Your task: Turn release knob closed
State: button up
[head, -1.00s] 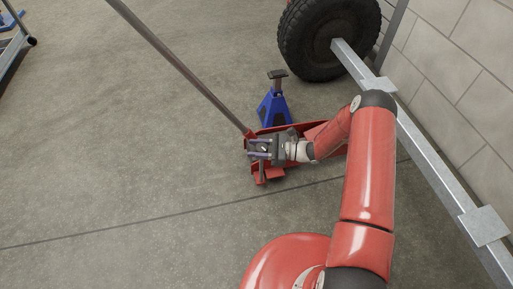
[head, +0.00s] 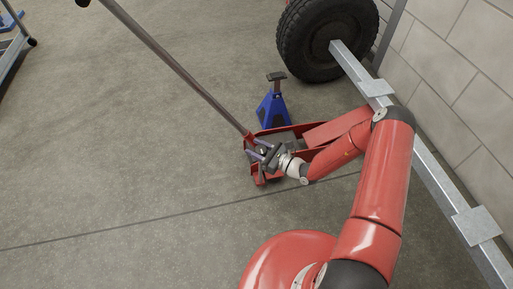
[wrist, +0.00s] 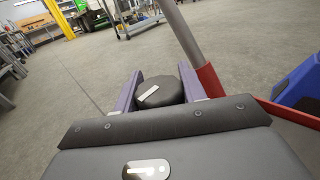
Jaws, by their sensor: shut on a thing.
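The release knob (wrist: 160,92) is a round dark knob with a white line across its top, seen in the wrist view between my two purple-grey fingers. My gripper (head: 259,150) is shut on the knob at the handle end of the red floor jack (head: 330,133). The gripper also shows in the wrist view (wrist: 160,85), with one finger on each side of the knob. The white line on the knob slants up to the right. In the head view the knob is mostly hidden by my gripper.
The jack's long grey handle (head: 180,70) rises to the upper left from beside my gripper. A blue jack stand (head: 273,108) stands just behind the jack. A wheel (head: 325,38) and a grey metal trailer frame (head: 437,173) lie to the right.

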aim_at(266, 153)
jog(key=o, duration=1)
jog(key=shift+d, duration=0.15)
jog(key=v, duration=0.7)
jog(key=shift+s+d, duration=0.2)
jog(key=shift+d, duration=0.05)
jog(key=shift+r, duration=0.1)
